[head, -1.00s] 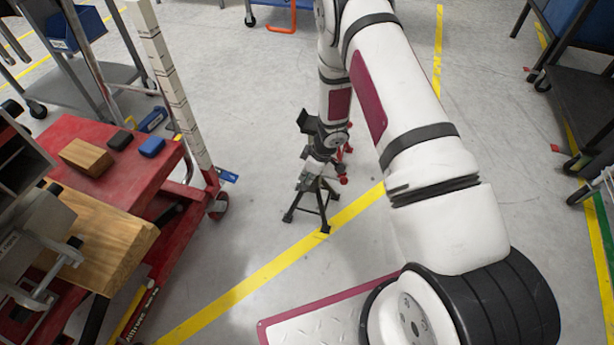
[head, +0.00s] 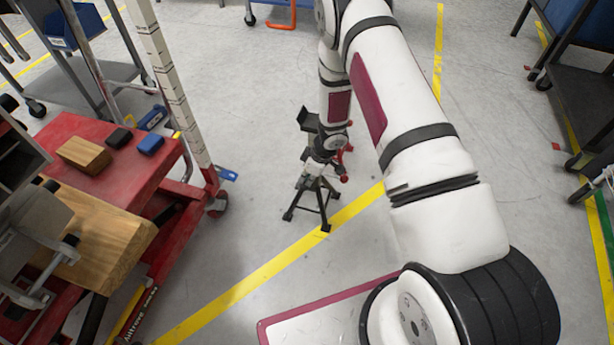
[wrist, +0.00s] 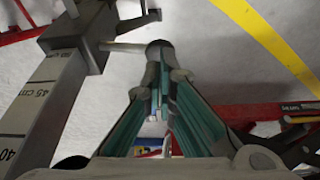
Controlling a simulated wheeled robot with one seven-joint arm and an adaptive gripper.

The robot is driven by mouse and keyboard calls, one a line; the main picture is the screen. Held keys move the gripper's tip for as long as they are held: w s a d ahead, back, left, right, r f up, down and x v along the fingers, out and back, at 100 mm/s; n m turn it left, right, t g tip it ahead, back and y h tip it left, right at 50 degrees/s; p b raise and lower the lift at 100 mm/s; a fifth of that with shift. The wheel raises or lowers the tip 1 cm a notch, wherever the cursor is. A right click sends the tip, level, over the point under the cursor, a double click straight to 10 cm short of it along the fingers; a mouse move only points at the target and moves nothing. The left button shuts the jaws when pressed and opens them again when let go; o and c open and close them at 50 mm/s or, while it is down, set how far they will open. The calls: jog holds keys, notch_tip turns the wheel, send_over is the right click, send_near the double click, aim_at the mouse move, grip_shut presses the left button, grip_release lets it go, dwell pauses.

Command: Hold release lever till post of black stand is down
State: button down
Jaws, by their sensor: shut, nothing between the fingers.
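The black stand (head: 322,208) stands on the grey floor beside the yellow line in the head view, with splayed legs; my arm hides much of its upper part. In the wrist view its post (wrist: 45,105) carries centimetre marks, with 45 and 40 readable, and passes through a grey collar (wrist: 82,38).
Red parts (head: 344,178) show just right of the stand, partly hidden. A red cart (head: 105,175) with wooden blocks and a tall marked post stands at the left. Dark wheeled carts (head: 580,110) stand at the right. Open floor lies between.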

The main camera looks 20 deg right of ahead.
jog(key=shift+f+b, duration=1.15)
jog(key=shift+f, duration=1.1)
jog(key=shift+r, duration=0.2)
notch_tip(320, 180, up, 6)
jog(key=p, duration=0.7)
jog(key=shift+r+p, duration=0.1)
jog(key=shift+p, duration=0.25)
